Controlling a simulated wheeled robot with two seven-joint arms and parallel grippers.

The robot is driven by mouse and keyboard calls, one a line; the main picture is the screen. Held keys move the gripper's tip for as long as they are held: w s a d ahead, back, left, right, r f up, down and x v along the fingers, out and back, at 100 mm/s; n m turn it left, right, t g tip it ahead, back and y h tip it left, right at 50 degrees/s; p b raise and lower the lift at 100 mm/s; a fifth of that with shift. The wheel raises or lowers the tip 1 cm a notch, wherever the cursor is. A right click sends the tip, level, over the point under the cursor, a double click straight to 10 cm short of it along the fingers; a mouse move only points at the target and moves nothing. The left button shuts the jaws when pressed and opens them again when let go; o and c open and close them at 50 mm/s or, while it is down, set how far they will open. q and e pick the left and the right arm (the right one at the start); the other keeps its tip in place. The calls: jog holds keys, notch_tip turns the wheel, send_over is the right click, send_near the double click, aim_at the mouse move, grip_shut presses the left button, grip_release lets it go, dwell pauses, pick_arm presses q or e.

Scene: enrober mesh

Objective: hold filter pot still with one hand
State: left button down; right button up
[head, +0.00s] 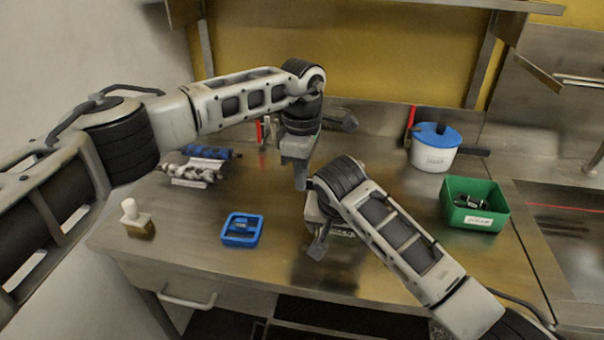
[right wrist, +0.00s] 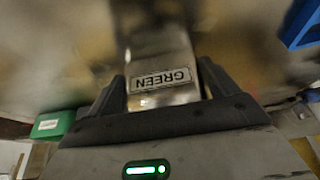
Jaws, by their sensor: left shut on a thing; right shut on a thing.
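A shiny metal vessel (right wrist: 160,48) with a label reading GREEN, seemingly the filter pot, stands between the fingers of my right gripper (right wrist: 165,90) in the right wrist view. The right gripper (head: 330,240) is shut on it. In the head view the right wrist and arm hide most of the vessel, and part of its label (head: 342,233) shows low beside the fingers. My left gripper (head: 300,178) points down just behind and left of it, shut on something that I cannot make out. Whether the left fingers touch the vessel is unclear.
Rollers (head: 190,172) lie at the left back. A white pot with blue lid (head: 434,158) and a green bin (head: 496,217) stand right. The front-left counter between tray and block is clear.

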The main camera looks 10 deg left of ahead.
pick_arm(q)
jog(key=shift+r, duration=0.1)
jog(key=c, duration=1.5)
grip_release()
notch_tip(320, 180, up, 12)
